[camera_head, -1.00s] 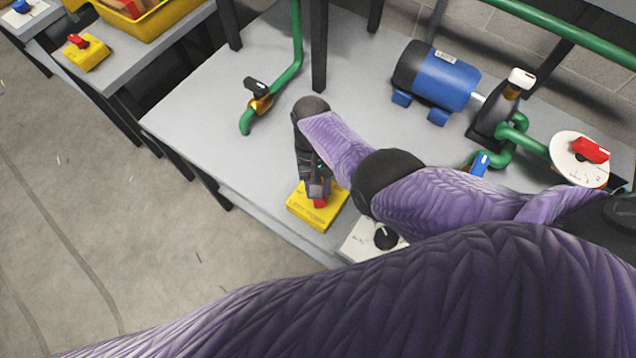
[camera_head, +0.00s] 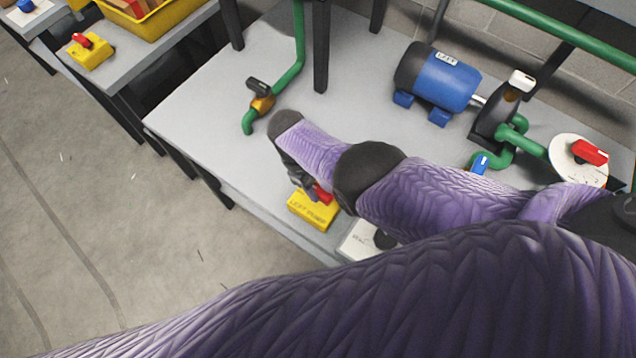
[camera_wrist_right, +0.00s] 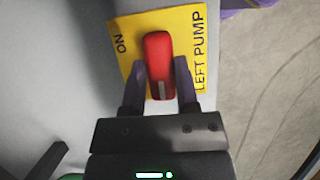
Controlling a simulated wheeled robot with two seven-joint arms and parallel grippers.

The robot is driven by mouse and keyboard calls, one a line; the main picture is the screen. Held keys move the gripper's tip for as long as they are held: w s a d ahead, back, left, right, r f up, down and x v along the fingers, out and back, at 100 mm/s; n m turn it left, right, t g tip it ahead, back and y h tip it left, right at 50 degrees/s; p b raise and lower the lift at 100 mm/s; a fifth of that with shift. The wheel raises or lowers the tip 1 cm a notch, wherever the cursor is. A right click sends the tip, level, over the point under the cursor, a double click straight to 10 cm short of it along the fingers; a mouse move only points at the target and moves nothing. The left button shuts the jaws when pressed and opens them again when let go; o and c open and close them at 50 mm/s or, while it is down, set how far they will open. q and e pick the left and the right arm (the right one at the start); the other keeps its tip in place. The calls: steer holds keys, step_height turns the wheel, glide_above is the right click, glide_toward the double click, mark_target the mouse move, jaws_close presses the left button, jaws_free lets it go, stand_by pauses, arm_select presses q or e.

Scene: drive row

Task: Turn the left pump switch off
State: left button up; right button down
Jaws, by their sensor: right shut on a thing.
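The left pump switch is a yellow box (camera_head: 313,212) at the front edge of the grey bench, with a red handle (camera_head: 322,194). In the right wrist view its yellow plate (camera_wrist_right: 198,25) reads "ON" and "LEFT PUMP". There the red handle (camera_wrist_right: 158,52) runs lengthwise between the fingers, its white mark at the gripper end. My right gripper (camera_head: 309,190) is over the box, and in the wrist view its fingers (camera_wrist_right: 160,84) are shut on the handle's sides. My arm hides part of the switch in the head view. My left gripper is not in view.
A white switch box (camera_head: 358,240) with a dark knob stands just right of the yellow one, partly behind my arm. Green pipe with a valve (camera_head: 261,103), a blue motor (camera_head: 440,80) and a red-handled dial (camera_head: 588,152) are farther back. Another yellow switch (camera_head: 90,52) sits on the neighbouring bench.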

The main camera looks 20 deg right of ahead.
steer(key=shift+n, duration=0.3)
stand_by(0.4)
steer(key=shift+c, duration=1.8)
jaws_free()
steer(key=p+v, duration=0.3)
steer(key=v, duration=0.7)
steer(key=shift+p, duration=0.35)
steer(key=shift+s+f, duration=0.1)
steer(key=shift+s, duration=0.05)
